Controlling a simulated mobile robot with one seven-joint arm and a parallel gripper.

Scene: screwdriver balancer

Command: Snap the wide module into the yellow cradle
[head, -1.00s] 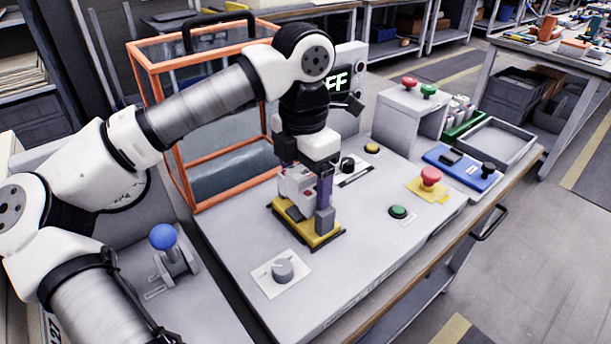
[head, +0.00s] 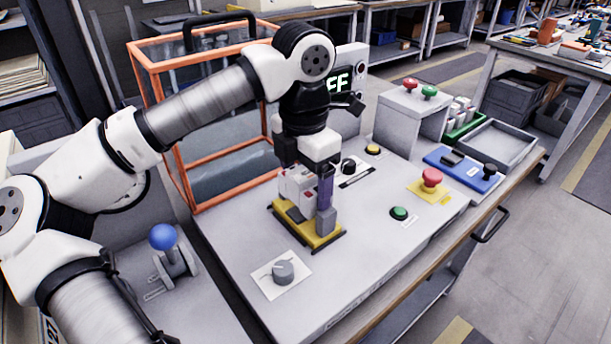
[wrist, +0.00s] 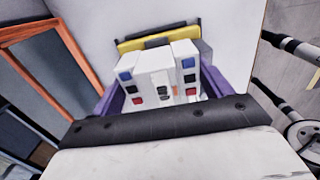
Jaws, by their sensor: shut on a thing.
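The yellow cradle (head: 328,236) stands on the grey bench panel, with dark grey blocks at its ends. The white wide module (head: 297,184) stands upright at the cradle, under my wrist. My gripper (wrist: 162,90) points down and is shut on the module, with a purple finger on each side. In the wrist view the module (wrist: 155,75) shows blue, red and dark squares on its blocks, and the yellow cradle (wrist: 150,39) shows behind it. The module's lower end is hidden, so I cannot tell whether it is fully seated.
An orange-framed clear box (head: 222,160) stands close behind my arm. A grey knob (head: 284,271) lies in front of the cradle. A green button (head: 399,213) and a red button (head: 432,177) are to the right. A blue-balled lever (head: 163,237) stands at left.

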